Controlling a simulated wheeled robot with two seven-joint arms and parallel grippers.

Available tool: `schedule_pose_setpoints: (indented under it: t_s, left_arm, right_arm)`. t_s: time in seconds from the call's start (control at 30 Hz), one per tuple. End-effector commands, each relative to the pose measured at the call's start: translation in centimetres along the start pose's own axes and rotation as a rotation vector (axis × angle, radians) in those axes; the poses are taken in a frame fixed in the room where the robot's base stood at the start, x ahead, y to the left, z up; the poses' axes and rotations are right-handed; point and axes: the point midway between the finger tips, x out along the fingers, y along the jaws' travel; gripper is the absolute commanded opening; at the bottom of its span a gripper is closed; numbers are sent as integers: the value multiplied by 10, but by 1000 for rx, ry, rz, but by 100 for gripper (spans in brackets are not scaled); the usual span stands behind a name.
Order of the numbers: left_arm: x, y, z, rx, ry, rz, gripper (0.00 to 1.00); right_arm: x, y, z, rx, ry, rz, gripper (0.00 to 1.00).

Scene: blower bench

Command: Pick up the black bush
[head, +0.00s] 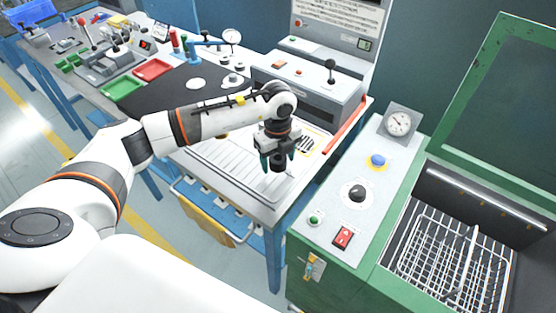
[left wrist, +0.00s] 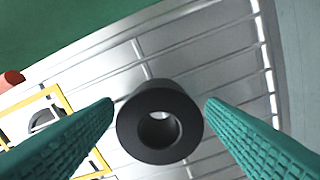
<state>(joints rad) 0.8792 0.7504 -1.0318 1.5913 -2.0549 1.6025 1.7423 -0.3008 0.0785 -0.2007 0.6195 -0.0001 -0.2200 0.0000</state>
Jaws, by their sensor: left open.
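The black bush (left wrist: 137,132) is a short, thick ring with a round hole through it. In the left wrist view it stands end-on to the camera over the ribbed metal tray top (left wrist: 215,75). My left gripper (head: 278,169) points down over the grooved bench top in the head view. Its two teal fingers are open, one on each side of the bush in the left wrist view, with a visible gap at both sides. In the head view the bush is largely hidden by the gripper. My right gripper is not in view.
A grey control box (head: 305,85) stands behind the gripper. A red bar (head: 347,125) runs along the bench's right edge. A green machine with a wire basket (head: 450,262) is at right. A black mat (head: 185,92), a red tray (head: 152,69) and a green tray (head: 122,88) lie left.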

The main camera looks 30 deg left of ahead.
Motion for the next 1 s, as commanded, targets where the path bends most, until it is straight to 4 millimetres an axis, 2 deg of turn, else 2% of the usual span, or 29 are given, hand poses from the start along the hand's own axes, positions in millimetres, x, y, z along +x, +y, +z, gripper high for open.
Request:
schedule_pose_setpoints:
  t_s: [0.03, 0.3, 0.37, 0.4, 0.67, 0.77, 1.0]
  left_arm:
    - [0, 0, 0, 0, 0, 0, 66]
    - [0, 0, 0, 0, 0, 0, 22]
    - [-1, 0, 0, 0, 0, 0, 12]
    - [-1, 0, 0, 0, 0, 1, 10]
    - [-6, 1, -1, 0, 1, 2, 10]
    - [-18, 1, -1, 0, 3, 5, 10]
    - [-66, 2, -1, 0, 3, 6, 10]
  right_arm:
    - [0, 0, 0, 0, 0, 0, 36]
    - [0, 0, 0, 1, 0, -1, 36]
    - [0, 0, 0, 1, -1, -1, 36]
    - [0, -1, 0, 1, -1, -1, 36]
    - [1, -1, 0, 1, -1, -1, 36]
    - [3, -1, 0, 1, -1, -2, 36]
    - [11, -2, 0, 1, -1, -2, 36]
